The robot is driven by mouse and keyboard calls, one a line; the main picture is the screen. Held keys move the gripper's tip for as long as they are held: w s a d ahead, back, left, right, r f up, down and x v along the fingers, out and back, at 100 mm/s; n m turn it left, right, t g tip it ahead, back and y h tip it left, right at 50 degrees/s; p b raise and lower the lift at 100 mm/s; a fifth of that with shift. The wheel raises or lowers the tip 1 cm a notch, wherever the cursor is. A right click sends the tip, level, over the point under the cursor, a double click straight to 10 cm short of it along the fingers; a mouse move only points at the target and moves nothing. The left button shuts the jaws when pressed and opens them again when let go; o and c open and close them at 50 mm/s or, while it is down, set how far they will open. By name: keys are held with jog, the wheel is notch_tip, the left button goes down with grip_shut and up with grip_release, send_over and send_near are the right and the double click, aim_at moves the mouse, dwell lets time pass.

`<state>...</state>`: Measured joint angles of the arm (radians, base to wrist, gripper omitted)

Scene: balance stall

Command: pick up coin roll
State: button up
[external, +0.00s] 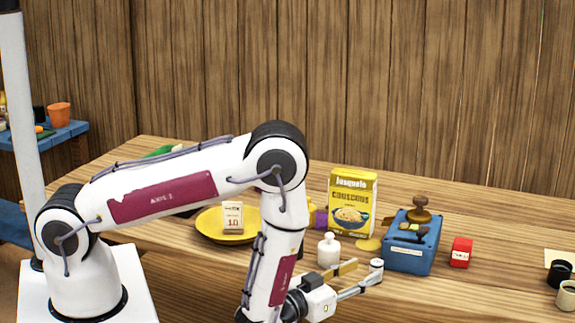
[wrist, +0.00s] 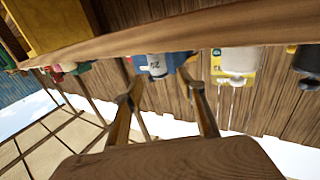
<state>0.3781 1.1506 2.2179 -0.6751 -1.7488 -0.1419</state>
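The coin roll is probably the small upright pale cylinder (external: 376,264) on the table, in front of the blue box. In the wrist view it appears as a pale cylinder (wrist: 156,66) with a dark number on its label. My gripper (external: 364,273) is low over the table, its fingers spread and pointing at the cylinder. In the wrist view the cylinder lies ahead, between the lines of the two fingers (wrist: 160,80). Nothing is held. I cannot tell whether a fingertip touches the cylinder.
A white bottle (external: 328,250) stands left of the cylinder, with a yellow couscous box (external: 352,203) behind. The blue box (external: 410,256) is close behind the cylinder. A red box (external: 461,252) stands to the right. A yellow plate (external: 210,226) is at left.

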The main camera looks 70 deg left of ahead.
aim_at(372, 265)
jog(key=shift+w+a, duration=0.1)
jog(key=shift+w, duration=0.15)
jog(key=shift+r+x, duration=0.15)
jog(key=shift+x, duration=0.7)
jog(key=shift+r+x, duration=0.2)
jog(key=shift+x, duration=1.5)
grip_shut()
